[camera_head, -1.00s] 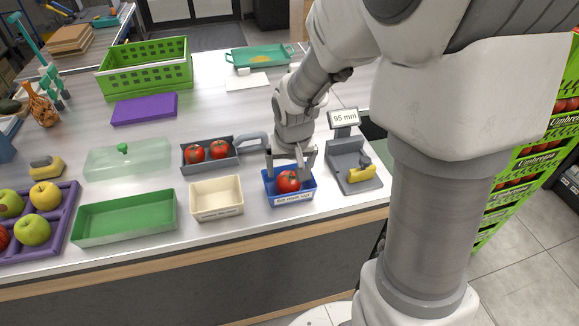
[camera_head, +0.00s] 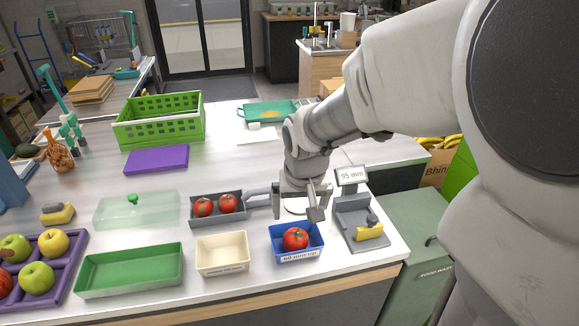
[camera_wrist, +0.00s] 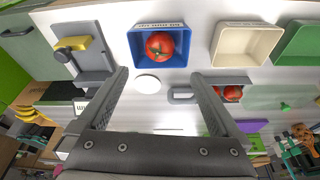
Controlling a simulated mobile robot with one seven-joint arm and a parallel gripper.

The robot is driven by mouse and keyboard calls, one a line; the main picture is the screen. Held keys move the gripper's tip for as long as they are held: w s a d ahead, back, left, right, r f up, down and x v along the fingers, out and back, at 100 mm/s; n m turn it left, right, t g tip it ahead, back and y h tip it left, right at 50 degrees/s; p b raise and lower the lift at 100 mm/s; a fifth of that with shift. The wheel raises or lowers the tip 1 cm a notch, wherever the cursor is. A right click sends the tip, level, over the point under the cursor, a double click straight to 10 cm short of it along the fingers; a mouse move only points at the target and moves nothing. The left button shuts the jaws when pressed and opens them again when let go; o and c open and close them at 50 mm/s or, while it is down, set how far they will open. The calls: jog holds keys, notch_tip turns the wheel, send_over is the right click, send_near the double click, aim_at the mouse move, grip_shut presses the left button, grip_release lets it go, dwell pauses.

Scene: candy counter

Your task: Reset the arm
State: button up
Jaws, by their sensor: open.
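My gripper (camera_head: 300,204) is open and empty above the counter, a little behind the blue bin. It also shows in the wrist view (camera_wrist: 162,84), its two fingers spread wide with nothing between them. One red tomato (camera_head: 295,238) lies in the blue bin (camera_head: 274,252), apart from the fingers; the wrist view shows the tomato (camera_wrist: 160,45) inside the bin too. Part of the counter behind the gripper is hidden by my arm.
A measuring device (camera_head: 352,176) reading "95 mm" stands to the right. A grey handled tray (camera_head: 218,219) with two tomatoes is left. A cream bin (camera_head: 222,268), green tray (camera_head: 130,289) and purple fruit tray (camera_head: 72,270) line the front. A green crate (camera_head: 160,132) stands behind.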

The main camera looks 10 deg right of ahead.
jog(key=p+v, duration=0.1)
jog(key=v, duration=0.8)
jog(key=s+r+n+t, duration=0.1)
jog(key=s+r+t, duration=0.1)
jog(key=s, duration=1.1)
jog(key=shift+d+r+n, duration=0.3)
jog(key=shift+d+r, duration=0.1)
jog(key=shift+r, duration=0.25)
jog(key=shift+s, duration=0.15)
